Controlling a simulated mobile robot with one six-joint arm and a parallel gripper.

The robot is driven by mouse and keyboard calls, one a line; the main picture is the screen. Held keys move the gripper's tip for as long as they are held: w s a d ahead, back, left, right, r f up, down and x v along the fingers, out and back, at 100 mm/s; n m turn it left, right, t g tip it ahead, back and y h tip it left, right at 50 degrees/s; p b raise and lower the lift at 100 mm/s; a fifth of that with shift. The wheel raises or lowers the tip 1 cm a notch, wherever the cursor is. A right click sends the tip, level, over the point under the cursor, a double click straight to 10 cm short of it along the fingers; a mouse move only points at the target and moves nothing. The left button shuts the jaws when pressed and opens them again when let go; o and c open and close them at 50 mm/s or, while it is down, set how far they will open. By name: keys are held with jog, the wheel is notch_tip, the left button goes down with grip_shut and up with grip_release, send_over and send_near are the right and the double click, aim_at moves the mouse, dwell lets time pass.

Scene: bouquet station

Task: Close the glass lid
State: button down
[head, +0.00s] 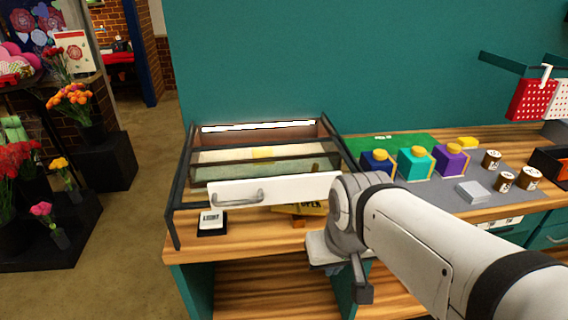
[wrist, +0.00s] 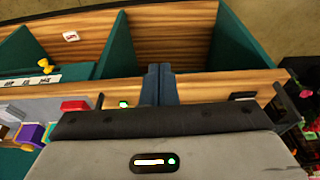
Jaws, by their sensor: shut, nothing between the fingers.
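The display case (head: 188,165) with a dark frame stands at the left end of the wooden counter. Greenish glass (head: 240,172) shows inside its frame. A white front panel (head: 310,188) with a grey handle (head: 238,197) spans the front of the case; I cannot tell whether it belongs to the glass lid. How far the lid is open is unclear. My gripper (head: 362,292) is at the counter's front edge, right of the case and pointing down, touching nothing that I can see. In the wrist view its two dark fingers (wrist: 160,85) are together and empty.
A "LIGHT" switch block (head: 211,222) and a yellow "OPEN" sign (head: 300,209) sit before the case. Coloured boxes (head: 415,163) and small tins (head: 504,181) stand on a grey mat to the right. Open shelves (head: 270,285) lie below the counter.

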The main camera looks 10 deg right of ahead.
jog(key=w+d+r+n+t+y+b, duration=0.1)
jog(key=w+d+r+n+y+b, duration=0.1)
jog(key=w+r+n+b, duration=0.4)
jog(key=w+d+r+n+t+y+b, duration=0.1)
jog(key=w+r+n+t+y+b, duration=0.15)
jog(key=w+n, duration=0.65)
jog(key=shift+n+g, duration=0.35)
jog(key=shift+n, duration=0.45)
jog(key=x, duration=0.3)
jog(key=p+x, duration=0.1)
jog(key=x, duration=0.6)
jog(key=shift+w+d+f, duration=0.2)
jog(key=shift+w+f, duration=0.05)
jog(key=shift+w, duration=0.15)
jog(key=shift+w+p, duration=0.3)
jog(key=shift+w, duration=0.35)
